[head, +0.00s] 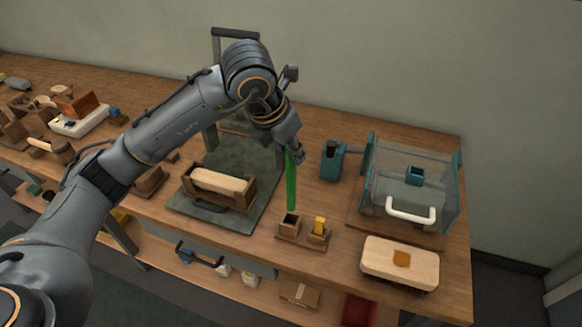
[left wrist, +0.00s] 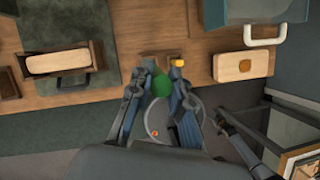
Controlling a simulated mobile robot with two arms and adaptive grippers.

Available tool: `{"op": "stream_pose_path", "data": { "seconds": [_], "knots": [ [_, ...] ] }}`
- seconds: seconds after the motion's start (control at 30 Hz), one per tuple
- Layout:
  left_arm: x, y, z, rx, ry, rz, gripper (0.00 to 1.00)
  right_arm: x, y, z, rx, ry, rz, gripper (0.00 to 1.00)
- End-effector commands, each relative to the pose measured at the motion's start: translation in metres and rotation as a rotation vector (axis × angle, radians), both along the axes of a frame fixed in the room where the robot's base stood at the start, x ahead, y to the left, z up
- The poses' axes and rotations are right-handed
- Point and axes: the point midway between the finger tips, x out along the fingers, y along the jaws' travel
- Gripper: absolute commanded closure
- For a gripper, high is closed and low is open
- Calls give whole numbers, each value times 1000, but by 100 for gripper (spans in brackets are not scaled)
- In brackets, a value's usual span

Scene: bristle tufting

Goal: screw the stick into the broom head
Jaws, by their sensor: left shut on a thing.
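A green stick (head: 291,182) hangs about upright from my left gripper (head: 291,148), which is shut on its upper part. In the left wrist view the stick (left wrist: 162,86) shows nearly end-on between the fingers of my left gripper (left wrist: 160,72). A pale wooden block (head: 219,182) lies in a brown holder on the dark green plate, left of the stick. Another pale block (head: 399,262) with an orange-brown square on top lies at the front right. I cannot tell for sure which block is the broom head. My right gripper is not seen.
A small wooden stand (head: 304,239) with an open socket and a yellow piece is near the stick's lower end. A clear-walled box (head: 400,195) with a white handle and a teal device (head: 332,160) stand to the right. Several wooden items crowd the far left of the bench.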

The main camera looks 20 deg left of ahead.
Motion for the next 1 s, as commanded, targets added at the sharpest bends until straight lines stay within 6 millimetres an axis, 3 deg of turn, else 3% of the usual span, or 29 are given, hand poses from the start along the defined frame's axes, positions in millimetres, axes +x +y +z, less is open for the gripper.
{"op": "stream_pose_path", "data": {
  "seconds": [0.37,0.67,0.87,1.0],
  "knots": [
    [0,0,5,0,1,0,100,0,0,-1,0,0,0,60],
    [0,0,5,0,1,-1,100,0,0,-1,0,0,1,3],
    [-6,1,-2,1,4,-110,100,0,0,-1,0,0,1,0],
    [-15,3,-13,1,6,-324,100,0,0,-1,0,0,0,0]
  ]
}}
